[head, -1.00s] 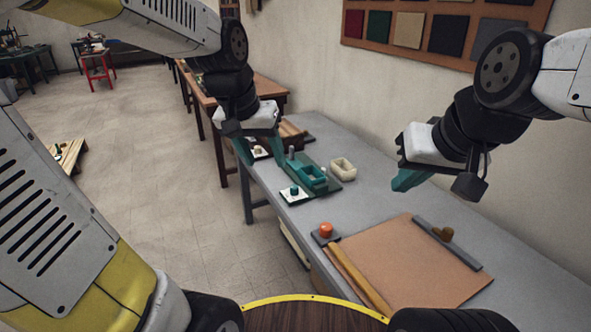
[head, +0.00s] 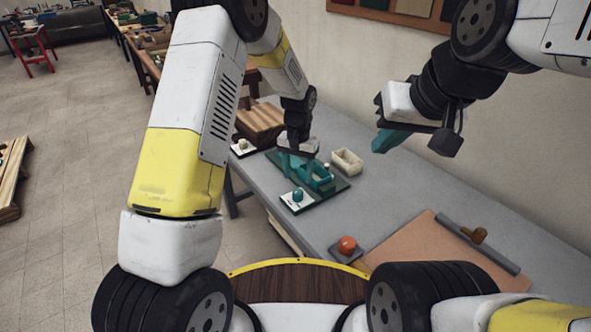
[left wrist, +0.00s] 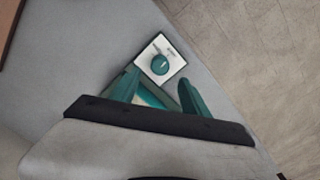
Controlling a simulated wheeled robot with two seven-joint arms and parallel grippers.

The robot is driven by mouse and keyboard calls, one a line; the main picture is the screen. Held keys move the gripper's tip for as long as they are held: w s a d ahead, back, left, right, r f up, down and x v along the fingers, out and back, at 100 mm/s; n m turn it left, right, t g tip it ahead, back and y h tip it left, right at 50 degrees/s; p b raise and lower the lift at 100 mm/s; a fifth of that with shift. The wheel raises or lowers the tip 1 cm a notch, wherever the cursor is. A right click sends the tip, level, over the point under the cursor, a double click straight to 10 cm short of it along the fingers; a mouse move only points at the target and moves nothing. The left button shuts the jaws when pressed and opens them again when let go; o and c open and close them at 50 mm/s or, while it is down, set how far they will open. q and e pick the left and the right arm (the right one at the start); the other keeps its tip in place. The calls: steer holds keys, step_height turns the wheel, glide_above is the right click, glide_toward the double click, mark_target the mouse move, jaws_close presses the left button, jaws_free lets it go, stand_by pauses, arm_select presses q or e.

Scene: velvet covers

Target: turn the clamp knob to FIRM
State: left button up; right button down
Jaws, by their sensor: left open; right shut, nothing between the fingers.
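A teal knob (head: 298,195) stands on a small white plate (head: 287,201) at the table's front edge. In the left wrist view the knob (left wrist: 160,64) lies just beyond the fingertips; marks on its plate (left wrist: 171,52) are too small to read. A teal fixture (head: 319,178) stands on a green base beside it. My left gripper (head: 300,164) is open and points down over the fixture, apart from the knob; its teal fingers blend with the fixture. In the left wrist view the left gripper (left wrist: 157,87) is empty. My right gripper (head: 384,140) is shut and empty above the table's back.
A cream box (head: 347,161) stands behind the fixture. An orange knob (head: 347,245) sits on a grey block to the right, near a tan sheet (head: 420,252) and a grey bar with a brass knob (head: 474,235). Another white plate with a knob (head: 243,146) lies left. The grey table between is clear.

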mark_target(298, 191)
arm_select(q)
step_height(298, 191, down, 7)
steer(key=shift+r, duration=0.1)
stand_by(0.3)
jaws_close()
